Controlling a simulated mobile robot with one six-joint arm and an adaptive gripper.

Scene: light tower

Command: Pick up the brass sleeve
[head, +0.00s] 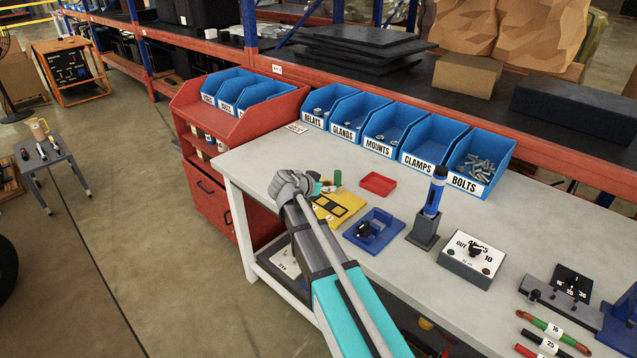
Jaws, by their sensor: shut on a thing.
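My gripper is at the far end of my grey and teal arm, above the left part of the white workbench (440,215). My wrist hides its fingertips. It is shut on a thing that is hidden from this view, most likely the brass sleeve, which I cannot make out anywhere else. A yellow tray (340,205) with dark recesses lies just right of my wrist. A green cylinder (338,178) stands just behind it, beside small parts too small to tell. I cannot tell how high my gripper is above the bench.
A red tray (378,184), a blue tray (374,229) and a blue-black tool in a stand (434,205) are to the right. A grey switch box (471,262) is nearer. Blue labelled bins (430,145) line the back edge. A red cabinet (235,120) is at left.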

